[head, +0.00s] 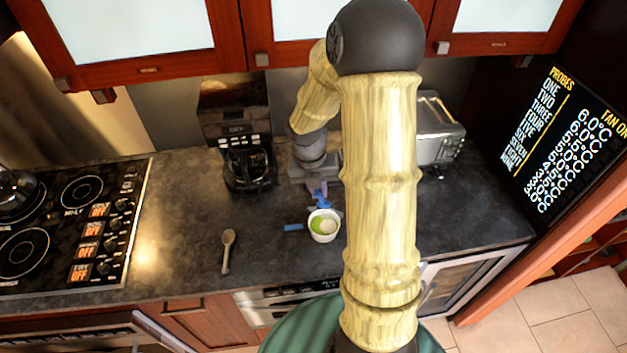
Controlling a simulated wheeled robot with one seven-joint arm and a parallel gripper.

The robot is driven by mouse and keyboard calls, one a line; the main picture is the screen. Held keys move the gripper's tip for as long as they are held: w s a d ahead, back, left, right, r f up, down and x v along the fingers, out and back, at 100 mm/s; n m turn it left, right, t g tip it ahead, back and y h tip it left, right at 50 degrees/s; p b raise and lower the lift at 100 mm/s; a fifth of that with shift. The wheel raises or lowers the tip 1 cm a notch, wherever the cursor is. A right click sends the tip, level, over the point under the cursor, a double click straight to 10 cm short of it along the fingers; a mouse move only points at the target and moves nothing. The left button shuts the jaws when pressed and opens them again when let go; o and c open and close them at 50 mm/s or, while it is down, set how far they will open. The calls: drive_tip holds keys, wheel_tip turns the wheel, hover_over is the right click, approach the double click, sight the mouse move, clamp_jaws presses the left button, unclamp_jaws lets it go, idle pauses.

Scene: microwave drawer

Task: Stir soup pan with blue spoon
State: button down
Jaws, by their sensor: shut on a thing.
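The soup pan (323,226) is a small white round pan on the dark counter, with green soup and a pale round patch inside. A short blue bar (293,227), which looks like its handle, points left from it. My gripper (319,190) is just behind and above the pan, pointing down. It is shut on a blue thing, which seems to be the blue spoon (322,202). Its lower end is close to the pan's back rim; I cannot tell whether it touches the soup. My arm hides part of the area to the right.
A wooden spoon (227,250) lies on the counter to the left. A black coffee maker (247,150) stands behind it and a silver toaster oven (438,130) at the back right. A stove (65,225) is at the left. Cabinets (130,45) hang above. Counter left of the pan is mostly clear.

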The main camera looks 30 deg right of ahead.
sight(319, 200)
drive_tip(key=shift+s+r, duration=0.1)
drive_tip(key=shift+s, duration=0.15)
drive_tip(key=shift+w+f+b, duration=0.1)
drive_tip(key=shift+f+b, duration=0.25)
drive_tip(key=shift+f, duration=0.05)
wheel_tip(319, 200, down, 4)
drive_tip(key=b, duration=0.5)
drive_tip(key=shift+f, duration=0.25)
drive_tip(key=shift+f+b, duration=1.4)
drive_tip(key=shift+f, duration=1)
drive_tip(key=shift+d, duration=0.1)
